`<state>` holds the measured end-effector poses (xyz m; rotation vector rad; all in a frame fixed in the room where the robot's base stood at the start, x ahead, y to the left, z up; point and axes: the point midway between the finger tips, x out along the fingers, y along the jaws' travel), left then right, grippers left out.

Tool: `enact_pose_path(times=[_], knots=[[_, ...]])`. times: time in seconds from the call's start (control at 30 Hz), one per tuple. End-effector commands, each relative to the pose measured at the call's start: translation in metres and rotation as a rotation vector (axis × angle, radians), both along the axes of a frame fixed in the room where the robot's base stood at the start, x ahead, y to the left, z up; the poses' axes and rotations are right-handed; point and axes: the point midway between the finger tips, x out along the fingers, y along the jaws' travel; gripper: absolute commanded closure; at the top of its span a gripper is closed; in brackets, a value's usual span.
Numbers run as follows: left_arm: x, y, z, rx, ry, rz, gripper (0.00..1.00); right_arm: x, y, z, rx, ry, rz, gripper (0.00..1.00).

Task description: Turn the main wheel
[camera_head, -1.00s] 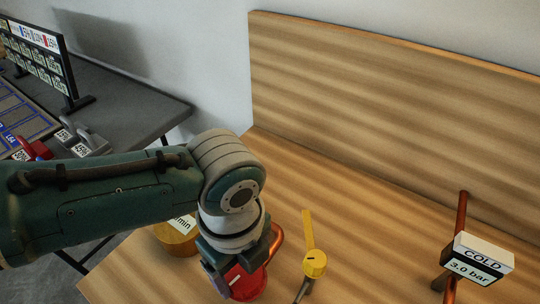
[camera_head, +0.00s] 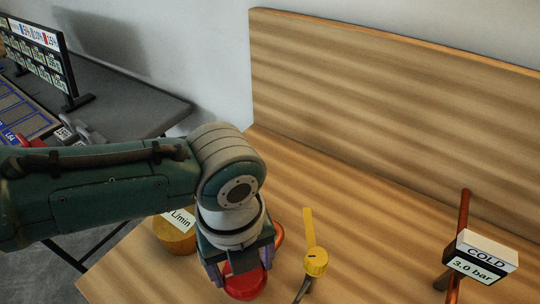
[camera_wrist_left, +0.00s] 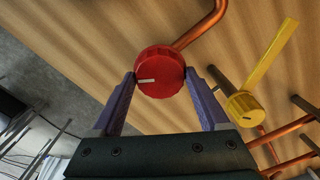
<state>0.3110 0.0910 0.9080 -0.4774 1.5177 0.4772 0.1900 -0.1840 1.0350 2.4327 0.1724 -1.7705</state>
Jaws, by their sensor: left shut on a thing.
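The red round wheel (camera_head: 246,287) sits at the front of the wooden panel, partly covered by my left gripper in the head view. My left gripper (camera_head: 240,275) comes down over it from above with its fingers on either side. In the left wrist view the red wheel (camera_wrist_left: 160,72) has a ribbed rim and a white mark pointing left. The two purple fingers of the left gripper (camera_wrist_left: 161,78) are shut on its rim. A copper pipe (camera_wrist_left: 202,24) runs away from behind the wheel. My right gripper is not in view.
A yellow knob with a long yellow lever (camera_head: 316,262) stands just right of the wheel. A yellow gauge labelled in L/min (camera_head: 174,238) is at left. A COLD 3.0 bar display (camera_head: 482,256) is on a pipe at right. A dark table (camera_head: 140,105) stands back left.

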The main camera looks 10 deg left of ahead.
Motion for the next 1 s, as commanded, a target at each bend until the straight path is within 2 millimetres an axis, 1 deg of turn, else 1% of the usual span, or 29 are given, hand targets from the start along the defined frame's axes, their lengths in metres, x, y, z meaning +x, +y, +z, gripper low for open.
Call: enact_pose_path(times=[0.2, 0.23, 0.4, 0.43, 0.63, 0.73, 0.87, 1.0], knots=[[0.0, 0.001, -0.001, 0.001, 0.0, 0.001, 0.78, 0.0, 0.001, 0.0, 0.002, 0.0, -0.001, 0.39], [0.0, 0.001, -0.001, 0.001, 0.0, 0.001, 0.21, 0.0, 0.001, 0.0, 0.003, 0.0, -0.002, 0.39], [0.0, 0.0, 0.0, 0.001, 0.0, 0.002, 0.02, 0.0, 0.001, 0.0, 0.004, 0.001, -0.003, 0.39], [0.0, 0.0, 0.0, 0.001, 0.0, 0.002, 0.0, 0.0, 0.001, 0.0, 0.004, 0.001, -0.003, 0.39], [0.0, 0.0, 0.0, 0.0, 0.0, 0.002, 0.0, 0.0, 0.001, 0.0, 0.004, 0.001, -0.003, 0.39], [0.0, 0.0, 0.006, 0.001, -0.001, 0.002, 0.0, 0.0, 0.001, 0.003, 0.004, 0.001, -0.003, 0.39], [0.001, 0.0, 0.027, -0.001, -0.003, 0.001, 0.0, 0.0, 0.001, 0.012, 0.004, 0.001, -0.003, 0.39], [0.001, 0.001, 0.057, -0.001, -0.003, 0.0, 0.0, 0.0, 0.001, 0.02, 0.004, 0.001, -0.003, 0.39]])
